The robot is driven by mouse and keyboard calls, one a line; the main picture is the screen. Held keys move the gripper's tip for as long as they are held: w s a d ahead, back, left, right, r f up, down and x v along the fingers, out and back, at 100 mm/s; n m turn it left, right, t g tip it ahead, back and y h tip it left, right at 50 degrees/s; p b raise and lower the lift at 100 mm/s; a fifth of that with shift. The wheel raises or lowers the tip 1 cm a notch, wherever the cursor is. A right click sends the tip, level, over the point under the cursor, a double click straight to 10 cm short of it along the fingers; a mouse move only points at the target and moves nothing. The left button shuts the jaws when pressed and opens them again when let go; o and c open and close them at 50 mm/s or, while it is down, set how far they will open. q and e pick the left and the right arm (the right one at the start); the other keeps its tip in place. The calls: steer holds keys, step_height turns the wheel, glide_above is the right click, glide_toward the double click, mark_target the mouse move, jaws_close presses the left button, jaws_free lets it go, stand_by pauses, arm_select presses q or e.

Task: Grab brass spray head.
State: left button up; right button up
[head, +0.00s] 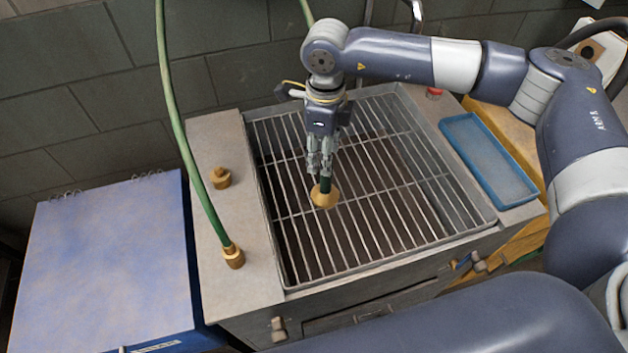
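The brass spray head (324,199) has a flared brass end and a short dark green neck. It hangs upright, flared end down, over the wire rack near the middle of the head view. My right gripper (321,170), whose arm comes in from the right, points down with its fingers closed around the green neck. The finger contact is small and partly hidden. The spray head appears to be above the rack, though the exact gap is hard to tell. My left gripper is not in view.
The wire rack (400,205) covers an open metal basin. On its left ledge (255,290) are a brass fitting (221,178) and a green hose (187,150) ending in brass. A blue tray (490,160) lies right; a blue flat-topped box (100,260) stands left.

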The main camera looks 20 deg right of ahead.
mark_target(327, 179)
steer(key=f, duration=0.1)
steer(key=d+f, duration=0.1)
steer(key=shift+s+f+p, duration=0.3)
steer(key=shift+s+p, duration=0.05)
steer(key=shift+s, duration=0.05)
steer(key=shift+f, duration=0.75)
steer(key=shift+w+f+p, duration=0.1)
steer(key=shift+f+p, duration=0.15)
steer(key=shift+p, duration=0.15)
step_height(327, 179, down, 4)
steer(key=shift+w+f+p, duration=0.15)
steer(key=shift+f+p, duration=0.05)
steer(key=shift+p, duration=0.95)
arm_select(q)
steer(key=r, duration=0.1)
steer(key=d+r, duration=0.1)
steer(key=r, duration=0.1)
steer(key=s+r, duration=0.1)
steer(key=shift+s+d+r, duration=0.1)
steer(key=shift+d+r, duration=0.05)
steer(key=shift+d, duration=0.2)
arm_select(e)
steer(key=shift+f, duration=0.25)
jaws_close()
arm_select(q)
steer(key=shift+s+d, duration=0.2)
arm_select(e)
steer(key=shift+w, duration=0.1)
